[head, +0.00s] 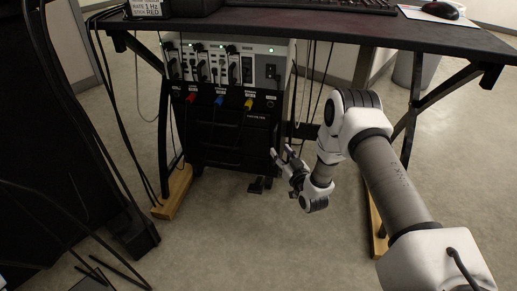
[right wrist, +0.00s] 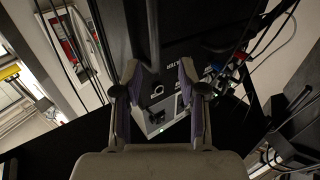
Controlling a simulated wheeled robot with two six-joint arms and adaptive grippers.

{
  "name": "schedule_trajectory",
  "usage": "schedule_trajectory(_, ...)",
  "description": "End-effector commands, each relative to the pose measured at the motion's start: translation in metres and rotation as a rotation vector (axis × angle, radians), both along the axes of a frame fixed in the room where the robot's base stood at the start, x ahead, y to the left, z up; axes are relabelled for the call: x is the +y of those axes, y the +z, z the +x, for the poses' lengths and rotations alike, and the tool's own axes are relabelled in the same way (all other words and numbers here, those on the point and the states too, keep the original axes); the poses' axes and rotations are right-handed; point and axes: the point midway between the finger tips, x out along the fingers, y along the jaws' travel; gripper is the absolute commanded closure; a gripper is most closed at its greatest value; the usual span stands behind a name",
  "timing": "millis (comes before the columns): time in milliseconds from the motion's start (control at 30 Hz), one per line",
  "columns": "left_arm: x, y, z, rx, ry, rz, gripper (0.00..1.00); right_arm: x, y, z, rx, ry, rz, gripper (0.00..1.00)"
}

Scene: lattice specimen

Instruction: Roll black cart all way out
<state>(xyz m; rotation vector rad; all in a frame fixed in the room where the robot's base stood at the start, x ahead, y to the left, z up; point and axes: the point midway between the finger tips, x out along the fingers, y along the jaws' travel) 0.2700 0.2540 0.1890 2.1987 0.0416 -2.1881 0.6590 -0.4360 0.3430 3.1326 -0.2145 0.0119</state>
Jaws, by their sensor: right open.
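The black cart (head: 225,135) stands upright under the desk in the head view. A light panel with plugs and switches (head: 225,65) is at its top, and red, blue and yellow connectors sit just below. My right gripper (head: 282,155) is open at the cart's lower right edge. In the right wrist view, the spread fingers of my right gripper (right wrist: 158,66) face the cart's dark side (right wrist: 172,30), with a dark upright bar between them. I cannot tell whether they touch it. My left gripper is not in view.
The black desk (head: 300,28) spans above the cart, with a keyboard (head: 345,5) and mouse (head: 440,9) on it. Desk legs on wooden feet (head: 172,193) flank the cart. Cables hang around it. The grey floor (head: 270,235) in front is mostly clear.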

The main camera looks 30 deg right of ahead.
Motion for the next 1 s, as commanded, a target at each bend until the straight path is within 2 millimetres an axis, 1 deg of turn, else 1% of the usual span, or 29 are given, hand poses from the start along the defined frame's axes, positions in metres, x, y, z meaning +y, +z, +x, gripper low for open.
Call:
schedule_trajectory(67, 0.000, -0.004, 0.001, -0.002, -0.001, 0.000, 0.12, -0.005, -0.003, 0.001, 0.001, -0.009, 0.002, 0.59)
schedule_trajectory(167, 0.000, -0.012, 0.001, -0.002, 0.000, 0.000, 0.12, -0.006, -0.005, 0.012, 0.000, -0.008, 0.002, 0.59)
schedule_trajectory(400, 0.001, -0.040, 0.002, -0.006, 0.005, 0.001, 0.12, -0.012, -0.007, 0.058, 0.002, -0.007, 0.002, 0.59)
schedule_trajectory(500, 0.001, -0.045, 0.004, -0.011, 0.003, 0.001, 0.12, -0.013, -0.006, 0.070, 0.003, -0.007, 0.002, 0.59)
schedule_trajectory(600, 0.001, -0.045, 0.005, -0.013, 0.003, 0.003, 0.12, -0.014, -0.003, 0.075, 0.005, -0.008, 0.003, 0.59)
schedule_trajectory(767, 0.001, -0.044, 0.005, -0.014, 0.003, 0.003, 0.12, -0.014, -0.002, 0.075, 0.006, -0.008, 0.004, 0.59)
schedule_trajectory(800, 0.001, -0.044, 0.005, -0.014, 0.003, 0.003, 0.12, -0.014, -0.002, 0.075, 0.006, -0.008, 0.004, 0.62)
schedule_trajectory(867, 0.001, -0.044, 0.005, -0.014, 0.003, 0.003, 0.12, -0.014, -0.002, 0.075, 0.006, -0.008, 0.004, 0.84)
schedule_trajectory(900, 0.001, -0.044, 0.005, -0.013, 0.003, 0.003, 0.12, -0.014, -0.002, 0.075, 0.006, -0.008, 0.004, 0.98)
schedule_trajectory(933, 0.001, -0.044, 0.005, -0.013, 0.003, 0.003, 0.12, -0.014, -0.002, 0.075, 0.006, -0.008, 0.004, 1.00)
schedule_trajectory(1000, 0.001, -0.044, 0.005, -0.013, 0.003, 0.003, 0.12, -0.014, -0.002, 0.075, 0.006, -0.008, 0.004, 1.00)
